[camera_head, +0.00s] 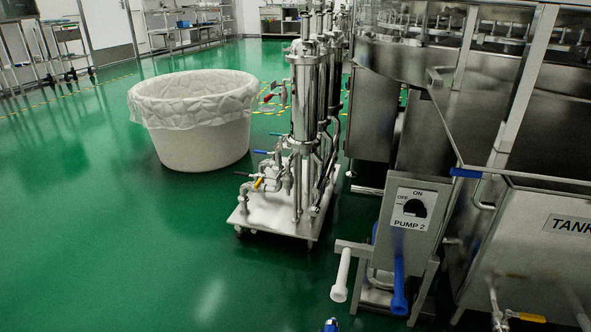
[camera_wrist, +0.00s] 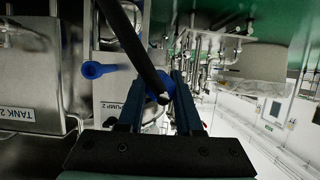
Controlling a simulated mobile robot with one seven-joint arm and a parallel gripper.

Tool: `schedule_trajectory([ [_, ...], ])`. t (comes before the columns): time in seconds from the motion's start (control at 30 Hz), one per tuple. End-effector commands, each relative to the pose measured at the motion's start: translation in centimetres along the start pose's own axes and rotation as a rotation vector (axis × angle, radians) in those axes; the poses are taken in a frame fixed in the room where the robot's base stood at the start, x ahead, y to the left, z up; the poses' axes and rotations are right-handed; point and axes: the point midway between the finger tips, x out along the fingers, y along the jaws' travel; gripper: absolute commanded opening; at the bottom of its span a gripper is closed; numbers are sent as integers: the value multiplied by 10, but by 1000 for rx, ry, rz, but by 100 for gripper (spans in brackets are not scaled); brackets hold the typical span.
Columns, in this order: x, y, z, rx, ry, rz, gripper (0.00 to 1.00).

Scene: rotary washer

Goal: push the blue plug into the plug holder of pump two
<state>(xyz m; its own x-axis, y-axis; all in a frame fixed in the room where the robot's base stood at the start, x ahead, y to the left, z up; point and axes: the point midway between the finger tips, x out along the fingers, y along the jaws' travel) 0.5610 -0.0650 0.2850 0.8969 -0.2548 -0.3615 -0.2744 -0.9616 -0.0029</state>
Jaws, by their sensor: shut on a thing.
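In the wrist view my gripper (camera_wrist: 160,100) has its two dark fingers on either side of the blue plug (camera_wrist: 160,82), with a black cable or rod running up across it. The fingers are shut on the plug. In the head view a small blue tip (camera_head: 331,325), probably the plug, shows at the bottom edge; my gripper is not visible there. The pump two box (camera_head: 411,208) has a black switch and a PUMP 2 label. Below it hang a blue tube-shaped holder (camera_head: 398,288) and a white one (camera_head: 342,275). The blue holder (camera_wrist: 95,70) lies left of the plug in the wrist view, apart from it.
A steel tank (camera_head: 535,245) stands right of the pump box. A wheeled pump skid (camera_head: 270,215) with steel cylinders and coloured valve handles stands behind. A large lined white tub (camera_head: 195,120) is further left. Green floor (camera_head: 120,260) is clear at the left.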

Motion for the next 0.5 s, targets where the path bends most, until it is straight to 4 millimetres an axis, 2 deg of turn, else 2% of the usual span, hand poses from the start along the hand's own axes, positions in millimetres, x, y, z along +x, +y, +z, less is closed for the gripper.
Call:
schedule_trajectory([
  [0.5, 20, 0, -6, -4, 2, 2, 0],
])
